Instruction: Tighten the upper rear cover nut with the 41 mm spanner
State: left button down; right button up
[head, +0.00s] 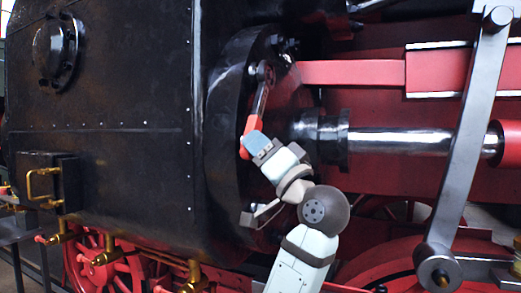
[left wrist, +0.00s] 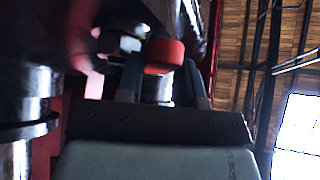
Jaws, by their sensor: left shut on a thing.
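The spanner (head: 261,100) has a steel shaft and a red grip. It stands nearly upright against the round black cylinder cover (head: 226,120) in the head view. Its upper end lies at the cover's rim, by a dark nut (head: 269,72); whether the jaw is fully seated is too small to tell. My left gripper (head: 256,143) is shut on the red grip at the spanner's lower end. In the left wrist view the red grip (left wrist: 165,52) shows between the two fingers of my left gripper (left wrist: 163,85). My right gripper is not in view.
A polished piston rod (head: 400,141) and a red bar (head: 350,73) run right of the cover, close to my arm. A grey steel lever (head: 468,130) hangs farther right. Brass cocks (head: 107,250) and red wheels lie below. More dark nuts (head: 285,43) sit above the spanner.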

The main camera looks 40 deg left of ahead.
pick_arm(q)
jog(key=shift+s+a, duration=0.1)
jog(key=shift+a, duration=0.1)
dwell(0.3)
jog(key=shift+s+d+r+m+t+h+p, duration=0.1)
jog(key=shift+s+r+m+t+h+p, duration=0.1)
jog(key=shift+s+r+m+t+p, duration=0.3)
jog(key=shift+s+d+r+m+t+h+p, duration=0.1)
jog(key=shift+s+r+m+t+h+p, duration=0.2)
jog(key=shift+m+p, duration=0.4)
jog(key=shift+s+f, duration=0.1)
jog(key=shift+s+d+r+m+t+h+p, duration=0.25)
jog(key=shift+s+r+m+t+p, duration=0.25)
jog(key=shift+s+r+m+p, duration=0.75)
